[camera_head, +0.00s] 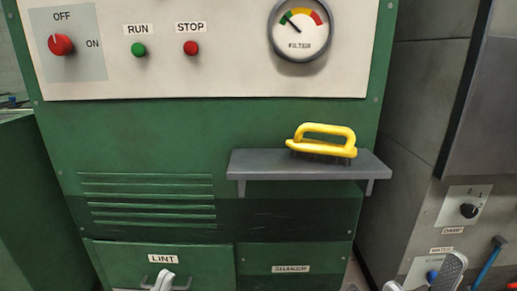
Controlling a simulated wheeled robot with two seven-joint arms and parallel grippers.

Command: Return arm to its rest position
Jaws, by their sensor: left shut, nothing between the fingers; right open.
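My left gripper (164,281) shows only as a pale tip at the bottom edge, in front of the LINT drawer (115,255) and its handle. It is shut and empty. My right gripper (423,281) is at the bottom right, in front of the grey machine's lower panel. The arms behind both grippers are out of view.
A green machine (150,130) fills the middle, with a red switch (61,44), RUN and STOP buttons and a filter gauge (299,30). A yellow-handled brush (325,130) lies on a protruding grey shelf (290,168). A grey machine (415,100) with a DAMP knob (469,210) stands right.

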